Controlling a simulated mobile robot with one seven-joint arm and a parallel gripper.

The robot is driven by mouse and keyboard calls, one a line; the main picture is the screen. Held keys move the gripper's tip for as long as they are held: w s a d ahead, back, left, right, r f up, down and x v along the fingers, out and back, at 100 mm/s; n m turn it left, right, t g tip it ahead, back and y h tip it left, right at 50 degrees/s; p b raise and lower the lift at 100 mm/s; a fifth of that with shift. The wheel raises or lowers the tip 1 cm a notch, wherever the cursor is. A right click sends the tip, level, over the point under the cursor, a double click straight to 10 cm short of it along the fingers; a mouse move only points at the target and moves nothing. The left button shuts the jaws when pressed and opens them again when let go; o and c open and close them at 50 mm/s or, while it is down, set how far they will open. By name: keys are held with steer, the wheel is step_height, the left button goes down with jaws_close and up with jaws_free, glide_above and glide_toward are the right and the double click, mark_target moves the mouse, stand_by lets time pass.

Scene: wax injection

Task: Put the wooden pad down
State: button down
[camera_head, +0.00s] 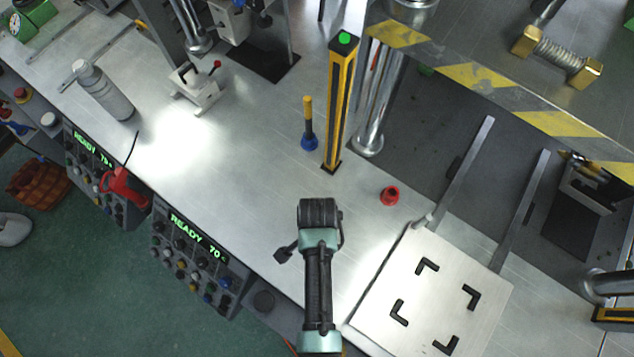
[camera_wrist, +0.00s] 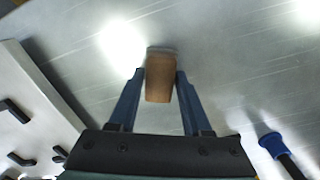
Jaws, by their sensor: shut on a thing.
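The wooden pad (camera_wrist: 158,82) is a small brown block in the wrist view, between the two blue fingers of my gripper (camera_wrist: 163,76). My gripper is shut on it, with one finger against each side. Bare metal tabletop (camera_wrist: 225,60) lies beyond the pad. I cannot tell whether the pad touches the tabletop or hangs just above it. In the head view my arm hides the pad and the fingers.
A pale plate (camera_head: 440,285) with black corner marks stands right of my arm; it also shows in the wrist view (camera_wrist: 30,110). A blue-and-yellow tool (camera_head: 308,135), a yellow post (camera_head: 340,105) and a red ring-shaped part (camera_head: 390,196) stand nearby.

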steer(key=shift+c, duration=1.7)
jaws_free()
steer(key=shift+f, duration=0.1)
step_height(320, 180, up, 12)
steer(key=shift+w+r, duration=0.2)
